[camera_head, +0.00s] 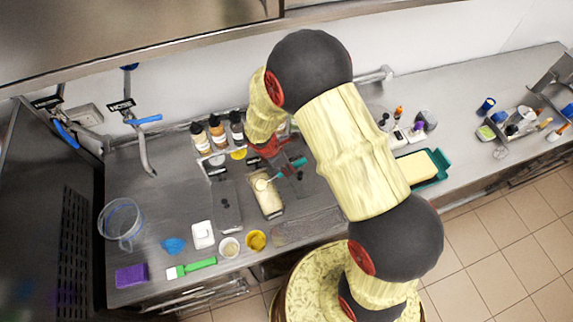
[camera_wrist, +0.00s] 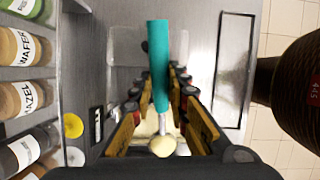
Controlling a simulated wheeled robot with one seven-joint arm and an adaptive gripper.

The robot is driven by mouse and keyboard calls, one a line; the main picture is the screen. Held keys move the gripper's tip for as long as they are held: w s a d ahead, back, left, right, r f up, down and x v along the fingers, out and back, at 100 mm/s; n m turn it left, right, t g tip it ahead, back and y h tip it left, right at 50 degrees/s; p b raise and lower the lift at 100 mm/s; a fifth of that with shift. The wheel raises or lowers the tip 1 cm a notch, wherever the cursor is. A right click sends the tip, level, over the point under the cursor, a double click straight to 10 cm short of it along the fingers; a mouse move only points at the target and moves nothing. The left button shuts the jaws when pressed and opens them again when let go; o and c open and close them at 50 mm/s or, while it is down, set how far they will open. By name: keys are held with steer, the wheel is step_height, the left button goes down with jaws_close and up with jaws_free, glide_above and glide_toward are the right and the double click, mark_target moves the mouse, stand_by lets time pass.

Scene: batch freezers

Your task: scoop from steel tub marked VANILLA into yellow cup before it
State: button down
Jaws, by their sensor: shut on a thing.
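A scoop with a teal handle is in the head view, its pale ball end (camera_head: 262,184) over the open steel tub (camera_head: 282,210) of cream-coloured ice cream. My gripper (camera_head: 283,168) is shut on the scoop. In the wrist view the teal handle (camera_wrist: 160,62) stands between the fingers of my gripper (camera_wrist: 165,112), with the pale ball end (camera_wrist: 162,146) near the camera. Whether the ball end touches the ice cream is unclear. The tub's label is not readable. A yellow cup (camera_head: 256,240) stands in front of the tub, beside a whitish cup (camera_head: 229,247).
Lidded steel tubs (camera_head: 227,208) flank the open one. Labelled bottles (camera_head: 217,130) line the back. A teal tray (camera_head: 438,178) is right.

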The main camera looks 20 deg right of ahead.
steer(key=shift+w+d+r+y+p, duration=0.1)
steer(key=shift+d+y+p, duration=0.35)
steer(key=shift+p, duration=1.5)
steer(key=shift+d+r+y+p, duration=0.15)
steer(key=shift+y+p, duration=0.5)
steer(key=shift+p, duration=1.25)
steer(key=shift+d+f, duration=0.1)
